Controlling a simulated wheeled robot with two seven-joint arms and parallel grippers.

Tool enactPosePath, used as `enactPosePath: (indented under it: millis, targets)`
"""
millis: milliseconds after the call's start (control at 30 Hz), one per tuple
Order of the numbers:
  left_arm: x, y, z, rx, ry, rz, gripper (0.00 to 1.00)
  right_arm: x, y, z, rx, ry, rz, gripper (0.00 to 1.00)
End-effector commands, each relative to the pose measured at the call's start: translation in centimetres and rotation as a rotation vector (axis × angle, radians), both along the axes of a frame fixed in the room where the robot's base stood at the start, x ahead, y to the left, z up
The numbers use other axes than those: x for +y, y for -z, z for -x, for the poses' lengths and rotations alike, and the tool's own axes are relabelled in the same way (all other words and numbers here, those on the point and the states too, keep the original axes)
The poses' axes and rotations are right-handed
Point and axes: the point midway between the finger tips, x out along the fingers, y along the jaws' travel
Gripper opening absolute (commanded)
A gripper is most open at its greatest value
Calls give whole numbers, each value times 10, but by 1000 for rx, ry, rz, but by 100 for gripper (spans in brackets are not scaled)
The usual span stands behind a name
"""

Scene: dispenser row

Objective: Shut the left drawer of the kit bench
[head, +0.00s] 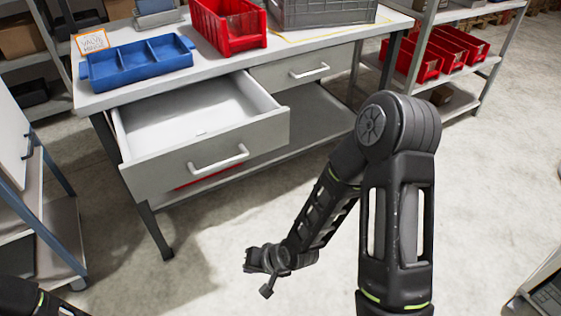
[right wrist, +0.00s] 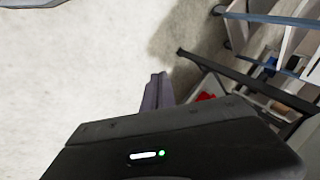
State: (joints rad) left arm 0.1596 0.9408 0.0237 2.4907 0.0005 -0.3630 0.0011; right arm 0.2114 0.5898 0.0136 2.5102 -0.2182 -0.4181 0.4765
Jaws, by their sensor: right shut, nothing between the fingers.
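On the bench stand a blue divided tray (head: 137,62), a red bin (head: 228,25) and a grey crate (head: 325,12). A cart (head: 40,190) stands at the left, and a laptop (head: 545,295) shows at the lower right. The floor before the drawer is clear.

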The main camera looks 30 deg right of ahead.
Motion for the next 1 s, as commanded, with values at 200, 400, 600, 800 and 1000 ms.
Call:
enactPosePath:
  millis: [200,400,600,800,1000]
  targets:
    - [2,41,-2,-5,-6,-4,76,-35,-19,-47,-135,174,-64,0]
    - [5,88,-6,-10,-14,-9,76,-79,-58,-87,-305,366,-173,0]
    - [9,161,-10,-19,-26,-16,76,-141,-130,-103,-569,587,-390,0]
    - [13,208,-14,-26,-36,-21,76,-173,-199,-77,-758,684,-603,0]
    - [14,220,-16,-30,-40,-23,76,-180,-228,-59,-816,703,-693,0]
